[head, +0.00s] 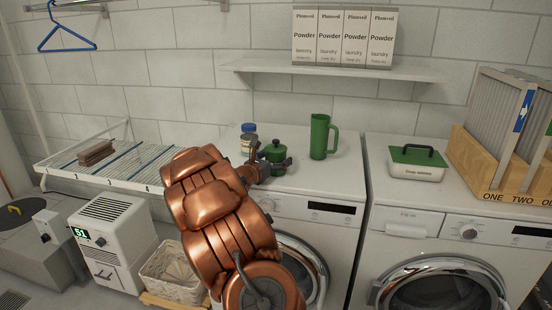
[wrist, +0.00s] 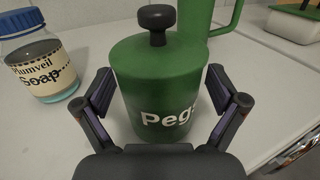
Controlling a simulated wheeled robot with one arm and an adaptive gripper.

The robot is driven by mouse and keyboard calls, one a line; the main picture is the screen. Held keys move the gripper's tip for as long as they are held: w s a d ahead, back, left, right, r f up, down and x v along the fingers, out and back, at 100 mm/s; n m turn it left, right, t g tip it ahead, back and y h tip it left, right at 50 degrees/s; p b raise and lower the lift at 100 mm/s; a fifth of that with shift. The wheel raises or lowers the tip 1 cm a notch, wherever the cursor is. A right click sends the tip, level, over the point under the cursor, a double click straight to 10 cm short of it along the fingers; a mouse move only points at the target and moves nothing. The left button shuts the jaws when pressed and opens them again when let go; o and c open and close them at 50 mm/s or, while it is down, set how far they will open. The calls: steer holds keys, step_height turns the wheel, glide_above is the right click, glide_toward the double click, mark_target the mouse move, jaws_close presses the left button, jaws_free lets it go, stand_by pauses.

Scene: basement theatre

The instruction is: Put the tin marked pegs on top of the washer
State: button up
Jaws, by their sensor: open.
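The green tin marked Pegs (wrist: 162,60), with a black knob on its lid, stands upright on the left machine top (head: 300,180). In the head view the tin (head: 274,151) is partly hidden by my gripper (head: 266,169). In the wrist view my gripper (wrist: 160,100) is open, with one finger on each side of the tin; I cannot tell whether they touch it. The right front-loading machine (head: 405,225) has a drawer front and a dial. The left machine has a round door, partly hidden by my arm. No label tells which is the washer.
A blue-lidded soap jar (wrist: 40,62) stands left of the tin, and a green jug (head: 322,138) behind right. The right machine bears a green-lidded box (head: 417,163) and a wooden rack (head: 500,165), with bare top at its left. A shelf (head: 335,72) overhangs behind.

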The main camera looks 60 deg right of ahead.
steer(key=shift+r, duration=0.2)
steer(key=a, duration=1.2)
steer(key=shift+w, duration=0.2)
steer(key=s+a+f+m+g+y, duration=0.2)
steer(key=s+a+m+g+y, duration=0.35)
steer(key=s+a+m, duration=0.95)
steer(key=s+a+f+m+t+y, duration=0.1)
steer(key=s+a+y, duration=0.3)
steer(key=a, duration=0.6)
steer(key=s+a+f+t+y, duration=0.1)
steer(key=s+a+f+y, duration=0.2)
steer(key=a, duration=0.7)
steer(key=s+a+f+m+t+y, duration=0.1)
steer(key=s+a+f+y, duration=0.1)
steer(key=s+a+y, duration=0.3)
steer(key=a, duration=0.4)
steer(key=shift+s+a+f+m, duration=0.3)
steer(key=shift+s+a+f, duration=0.05)
steer(key=shift+a+f, duration=0.05)
steer(key=shift+y, duration=0.25)
